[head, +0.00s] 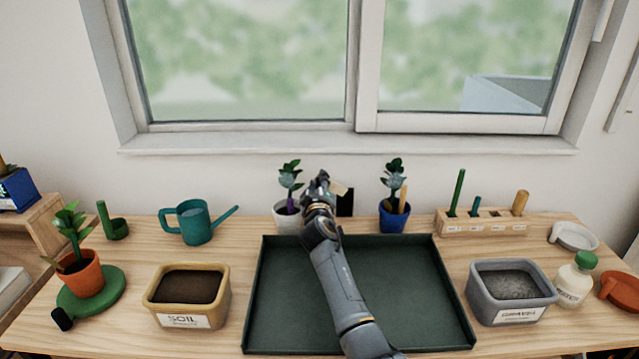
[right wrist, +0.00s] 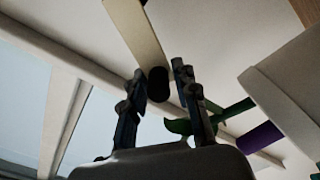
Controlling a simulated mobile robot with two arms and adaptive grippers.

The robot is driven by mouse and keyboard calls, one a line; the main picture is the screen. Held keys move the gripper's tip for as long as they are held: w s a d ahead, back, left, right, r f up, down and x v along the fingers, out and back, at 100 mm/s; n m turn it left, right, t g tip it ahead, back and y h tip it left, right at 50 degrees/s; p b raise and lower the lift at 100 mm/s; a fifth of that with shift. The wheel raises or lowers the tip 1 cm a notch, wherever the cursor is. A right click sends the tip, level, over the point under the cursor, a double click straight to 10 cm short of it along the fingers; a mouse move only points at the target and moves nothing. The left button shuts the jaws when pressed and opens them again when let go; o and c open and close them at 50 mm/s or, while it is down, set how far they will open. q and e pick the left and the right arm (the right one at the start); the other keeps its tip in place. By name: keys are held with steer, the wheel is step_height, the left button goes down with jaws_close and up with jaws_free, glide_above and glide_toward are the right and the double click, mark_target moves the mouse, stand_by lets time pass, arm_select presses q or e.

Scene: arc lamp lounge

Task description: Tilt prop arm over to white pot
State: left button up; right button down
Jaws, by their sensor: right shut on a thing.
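My right gripper (head: 322,178) is at the back of the green tray, between the white pot (head: 288,221) with a plant and the blue pot (head: 394,221) with a plant. It is nearer the white pot. In the right wrist view my right gripper (right wrist: 160,82) is shut on the black end (right wrist: 157,86) of a pale flat bar, the prop arm (right wrist: 138,35). In the head view a small pale part of the prop arm (head: 338,187) shows beside the gripper, with a black block (head: 346,204) behind. Much of it is hidden. My left gripper is out of view.
An empty dark green tray (head: 400,290) fills the middle. A soil bin (head: 220,297) and teal watering can (head: 193,222) stand left, with a terracotta pot (head: 83,276). A grey bin (head: 481,299), wooden tool rack (head: 484,226) and white bottle (head: 574,282) stand right.

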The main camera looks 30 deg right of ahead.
steer(key=shift+f, duration=0.4)
steer(key=c, duration=1.2)
jaws_free()
steer(key=shift+w, duration=0.1)
steer(key=shift+r, duration=0.2)
steer(key=v, duration=1.2)
